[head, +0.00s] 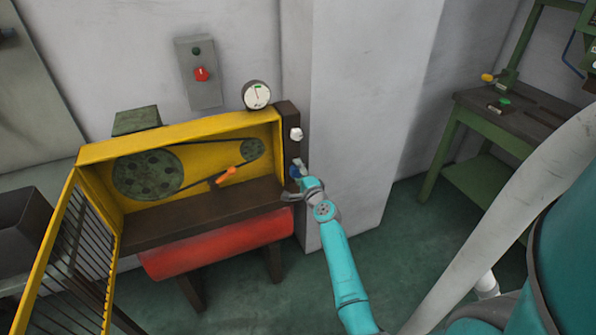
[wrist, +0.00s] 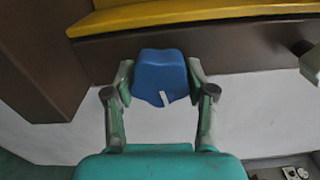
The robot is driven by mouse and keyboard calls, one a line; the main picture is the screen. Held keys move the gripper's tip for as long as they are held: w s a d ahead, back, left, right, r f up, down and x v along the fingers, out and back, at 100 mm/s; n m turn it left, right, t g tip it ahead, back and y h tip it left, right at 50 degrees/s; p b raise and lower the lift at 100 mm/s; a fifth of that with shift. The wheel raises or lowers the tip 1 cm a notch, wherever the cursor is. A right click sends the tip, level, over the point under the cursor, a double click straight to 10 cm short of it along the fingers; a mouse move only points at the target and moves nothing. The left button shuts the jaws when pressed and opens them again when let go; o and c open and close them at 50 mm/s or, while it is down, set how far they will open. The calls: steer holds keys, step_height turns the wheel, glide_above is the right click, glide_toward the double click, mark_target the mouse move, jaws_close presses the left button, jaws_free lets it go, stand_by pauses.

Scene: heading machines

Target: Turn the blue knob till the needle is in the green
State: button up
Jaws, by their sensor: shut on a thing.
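The blue knob (wrist: 161,76) sits between the two fingers of my gripper (wrist: 160,85) in the wrist view, with a finger against each side. A white mark shows on the knob's lower edge. In the head view the knob (head: 297,169) is a small blue patch on the dark post at the machine's right end, partly hidden by my gripper (head: 300,181). The round white gauge (head: 257,95) stands on top of the yellow housing. Its needle looks to point up and slightly left. The green zone is too small to make out.
The yellow housing (head: 180,133) holds belt pulleys and an orange-handled part (head: 226,176). Its barred guard (head: 72,262) hangs open at left. A white knob (head: 296,134) sits above the blue one. A grey box with a red switch (head: 202,74) is on the wall. A green bench (head: 510,125) stands right.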

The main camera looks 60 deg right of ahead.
steer(key=m, duration=0.5)
steer(key=shift+f+m, duration=0.15)
steer(key=shift+m, duration=0.15)
stand_by(0.5)
steer(key=o, duration=1.2)
steer(key=shift+a, duration=0.1)
steer(key=v, duration=1.2)
steer(key=shift+w, duration=0.1)
